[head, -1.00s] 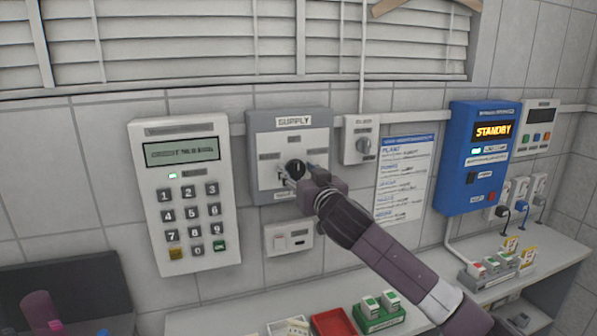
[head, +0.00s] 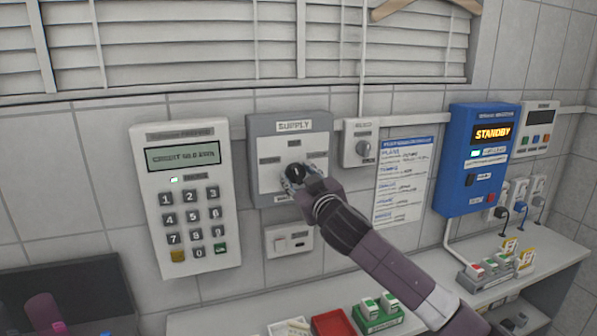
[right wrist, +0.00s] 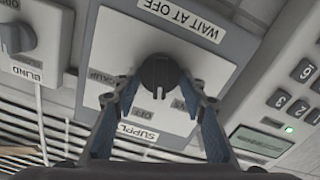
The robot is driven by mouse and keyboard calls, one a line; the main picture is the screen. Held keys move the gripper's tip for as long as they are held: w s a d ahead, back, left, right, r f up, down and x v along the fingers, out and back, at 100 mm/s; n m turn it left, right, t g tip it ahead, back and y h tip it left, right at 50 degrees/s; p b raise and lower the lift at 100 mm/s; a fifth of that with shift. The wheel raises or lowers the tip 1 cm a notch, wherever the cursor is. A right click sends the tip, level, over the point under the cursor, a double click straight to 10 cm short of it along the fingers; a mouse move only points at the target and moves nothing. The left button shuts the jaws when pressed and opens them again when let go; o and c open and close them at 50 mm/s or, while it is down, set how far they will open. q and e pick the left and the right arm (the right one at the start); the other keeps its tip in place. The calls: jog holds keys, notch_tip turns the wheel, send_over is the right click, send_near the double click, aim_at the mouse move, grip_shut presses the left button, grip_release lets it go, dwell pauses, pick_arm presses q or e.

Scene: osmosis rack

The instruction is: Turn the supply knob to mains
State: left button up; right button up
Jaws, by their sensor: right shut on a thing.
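The supply panel (head: 262,185) is a grey-framed white box on the wall, labelled SUPPLY. Its round black knob (head: 294,171) is at the panel's middle, partly hidden by my right gripper (head: 297,178). In the right wrist view, upside down, the knob (right wrist: 157,68) sits between the blue-padded fingers of my right gripper (right wrist: 158,84), which is shut on it. The knob's white mark points towards the OFF label side, slightly towards the label beside it. A BACKUP label lies on the other side.
A white keypad unit (head: 153,215) hangs left of the panel. A small BLIND knob box (head: 361,143) and a blue STANDBY machine (head: 472,165) are to the right. Below is a counter (head: 235,318) with a red tray (head: 333,324) and green holder (head: 380,318).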

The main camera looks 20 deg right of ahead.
jog(key=n+p, duration=0.2)
jog(key=n, duration=0.2)
jog(key=shift+a+n, duration=0.1)
jog(key=shift+n, duration=0.2)
jog(key=shift+n+p, duration=0.9)
jog(key=shift+n, duration=0.8)
jog(key=shift+f, duration=0.15)
jog(key=o, duration=1.2)
jog(key=shift+c, duration=0.2)
jog(key=s, duration=1.2)
